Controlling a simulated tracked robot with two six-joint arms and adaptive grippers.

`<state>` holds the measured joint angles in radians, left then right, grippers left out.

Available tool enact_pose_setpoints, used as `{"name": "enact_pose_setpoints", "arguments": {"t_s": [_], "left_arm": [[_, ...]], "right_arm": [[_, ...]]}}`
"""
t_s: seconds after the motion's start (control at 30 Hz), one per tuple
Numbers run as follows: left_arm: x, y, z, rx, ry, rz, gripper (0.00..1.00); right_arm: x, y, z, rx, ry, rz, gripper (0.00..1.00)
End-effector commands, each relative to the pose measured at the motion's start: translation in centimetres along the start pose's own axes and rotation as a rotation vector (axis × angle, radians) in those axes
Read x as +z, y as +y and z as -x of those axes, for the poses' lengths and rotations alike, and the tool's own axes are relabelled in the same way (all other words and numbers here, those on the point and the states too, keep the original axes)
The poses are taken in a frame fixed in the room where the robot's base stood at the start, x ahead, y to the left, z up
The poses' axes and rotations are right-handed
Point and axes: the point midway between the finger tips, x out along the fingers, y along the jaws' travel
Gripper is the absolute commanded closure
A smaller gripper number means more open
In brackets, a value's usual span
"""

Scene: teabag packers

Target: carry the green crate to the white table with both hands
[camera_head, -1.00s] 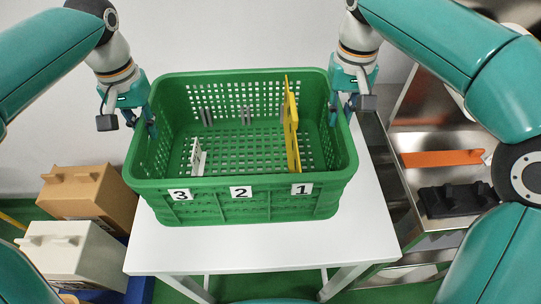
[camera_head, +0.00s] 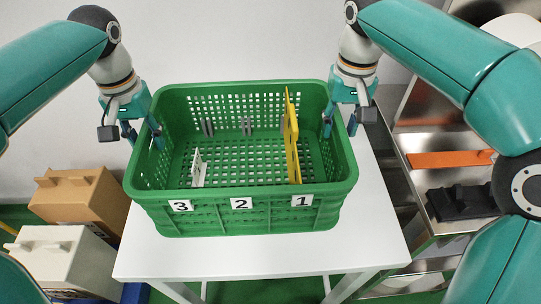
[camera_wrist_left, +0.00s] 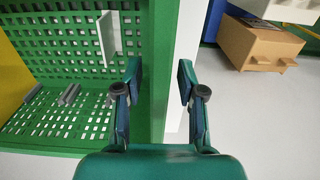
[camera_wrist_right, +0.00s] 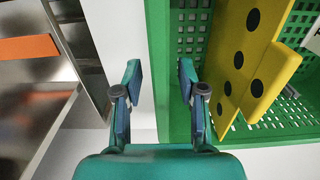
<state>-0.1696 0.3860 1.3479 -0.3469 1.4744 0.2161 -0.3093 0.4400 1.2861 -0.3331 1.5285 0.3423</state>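The green crate (camera_head: 240,217) stands upright on the white table (camera_head: 260,258), its labels 3, 2 and 1 facing front. My left gripper (camera_head: 142,134) is at the crate's left rim, one finger inside and one outside. In the left wrist view the fingers (camera_wrist_left: 158,85) are apart, with the rim between them and gaps visible. My right gripper (camera_head: 340,124) straddles the right rim in the same way. In the right wrist view its fingers (camera_wrist_right: 160,82) are apart around the rim. The table surface under the crate is hidden.
A yellow divider (camera_head: 291,138) and a small white divider (camera_head: 198,168) stand inside the crate. A brown box (camera_head: 84,198) and a white box (camera_head: 62,255) are at left. A metal shelf with an orange bar (camera_head: 450,159) and black item (camera_head: 460,202) is at right.

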Motion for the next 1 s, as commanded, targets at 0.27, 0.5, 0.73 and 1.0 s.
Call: {"name": "enact_pose_setpoints", "arguments": {"t_s": [0.27,0.5,0.73,1.0], "left_arm": [[0.0,0.0,0.4,0.0,0.001,0.0,0.61],[-0.1,0.1,3.6,0.001,0.005,0.0,0.61],[-0.2,0.1,7.8,0.0,0.004,0.0,0.61],[-0.2,0.0,10.9,0.0,0.001,0.0,0.61]], "right_arm": [[0.0,0.0,0.0,0.0,0.0,0.0,0.6],[0.0,0.0,0.0,0.0,0.0,0.0,0.6],[0.0,0.0,0.0,0.0,0.0,0.0,0.6],[0.0,0.0,0.0,0.0,0.0,0.0,0.6]]}}
